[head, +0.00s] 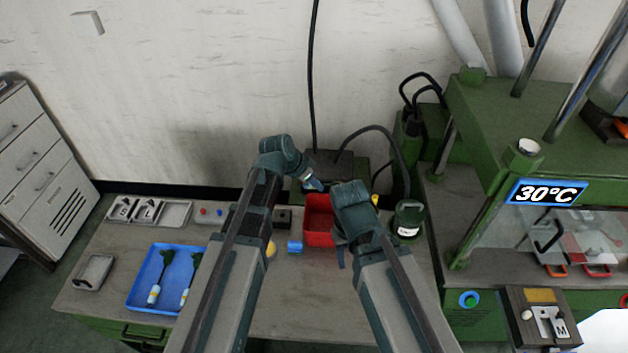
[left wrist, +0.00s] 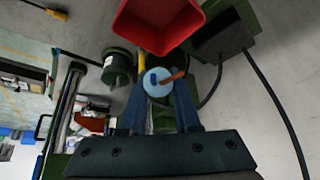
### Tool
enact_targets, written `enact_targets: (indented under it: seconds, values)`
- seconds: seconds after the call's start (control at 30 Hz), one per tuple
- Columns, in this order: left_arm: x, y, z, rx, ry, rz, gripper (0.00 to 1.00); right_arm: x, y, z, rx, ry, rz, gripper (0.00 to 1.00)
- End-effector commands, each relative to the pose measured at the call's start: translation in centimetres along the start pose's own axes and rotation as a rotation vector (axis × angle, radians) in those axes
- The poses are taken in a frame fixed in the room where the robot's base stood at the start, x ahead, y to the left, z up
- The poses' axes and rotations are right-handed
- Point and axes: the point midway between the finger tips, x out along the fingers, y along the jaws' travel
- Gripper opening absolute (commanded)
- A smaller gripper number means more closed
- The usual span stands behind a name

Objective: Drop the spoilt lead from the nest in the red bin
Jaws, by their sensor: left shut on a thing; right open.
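My left gripper (head: 314,184) is raised behind and above the red bin (head: 318,238). In the left wrist view its fingers (left wrist: 160,100) are shut on a light-blue round piece with an orange-brown bit (left wrist: 156,82), seen end-on; I take it to be the lead. The red bin (left wrist: 158,22) shows just beyond the fingertips in that view, and the held piece is apart from it. My right gripper (head: 341,256) hangs low by the bin's right side, mostly hidden by its own wrist; it is open. I cannot make out the nest clearly.
A blue tray (head: 134,300) with dark-green leads lies at the left of the bench. A small blue block (head: 295,246) and a yellow knob (head: 271,249) sit left of the bin. A green canister (head: 409,219) stands right of it, beside the green press (head: 500,130) showing 30°C.

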Motion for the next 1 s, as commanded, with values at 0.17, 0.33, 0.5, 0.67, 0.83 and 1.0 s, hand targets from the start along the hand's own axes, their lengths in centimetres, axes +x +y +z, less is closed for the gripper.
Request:
enact_targets:
  seconds: [0.17, 0.33, 0.5, 0.67, 0.83, 1.0]
  values:
    - [0.8, 0.0, 0.4, 0.001, 0.001, 0.0, 0.0, 0.9, -0.1, -0.1, -0.002, 0.0, 0.0, 0.5]
    - [1.9, 0.0, 1.1, 0.001, 0.001, 0.0, 0.0, 2.2, -0.2, -0.1, -0.004, 0.0, 0.001, 0.5]
    - [3.4, 0.0, 1.9, 0.001, 0.002, 0.0, 0.0, 3.9, -0.3, -0.2, -0.007, 0.0, 0.001, 0.5]
    - [4.7, 0.0, 2.7, 0.001, 0.002, 0.0, 0.0, 5.4, -0.5, -0.3, -0.009, 0.0, 0.002, 0.5]
    - [6.1, 0.0, 3.5, 0.001, 0.002, 0.0, 0.0, 7.0, -0.6, -0.4, -0.008, 0.0, 0.002, 0.5]
    - [7.5, 0.0, 4.4, 0.001, 0.002, 0.0, 0.0, 8.6, -0.8, -0.5, -0.007, 0.0, 0.002, 0.5]
